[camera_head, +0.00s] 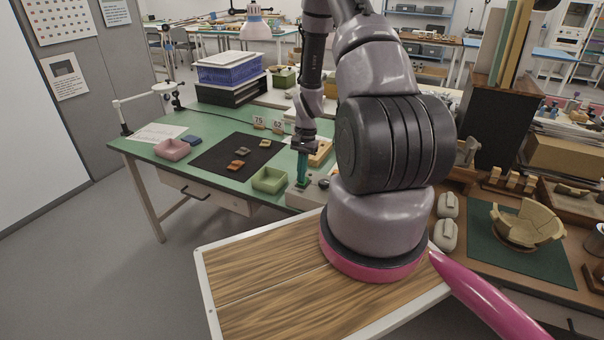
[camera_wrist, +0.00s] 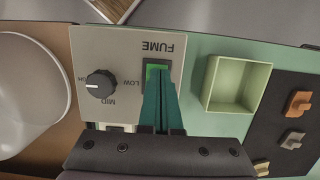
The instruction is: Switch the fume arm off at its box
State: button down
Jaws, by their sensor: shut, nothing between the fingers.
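The fume box has a pale grey panel (camera_wrist: 112,45) lettered FUME, upside down in the wrist view; in the head view the box (camera_head: 305,198) sits at the green table's near right edge. A rocker switch (camera_wrist: 155,73) on it shows bright green. Left of the switch is a black knob (camera_wrist: 100,84), with LOW, MID and a partly hidden HIGH around it. My gripper (camera_wrist: 158,84) has teal fingers, shut and empty. Its tips are at the switch and cover its lower part; I cannot tell if they touch. In the head view my gripper (camera_head: 302,183) points down at the box.
A pale green tray (camera_wrist: 238,84) stands just right of the box. Beyond it a black mat (camera_wrist: 295,100) holds several sherds. A large white rounded object (camera_wrist: 30,80) lies left of the box.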

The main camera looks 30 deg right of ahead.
jog(key=shift+w+d+f, duration=0.15)
jog(key=shift+w+d, duration=0.05)
jog(key=shift+d, duration=0.2)
jog(key=shift+w+d+f, duration=0.15)
jog(key=shift+d, duration=0.2)
jog(key=shift+r, duration=0.1)
jog(key=shift+w+d+r, duration=0.1)
jog(key=shift+w+r, duration=0.1)
jog(key=a+v, duration=0.1)
jog(key=v, duration=1.2)
jog(key=shift+s+r, duration=0.3)
jog(key=shift+r, duration=0.2)
jog(key=shift+a, duration=0.15)
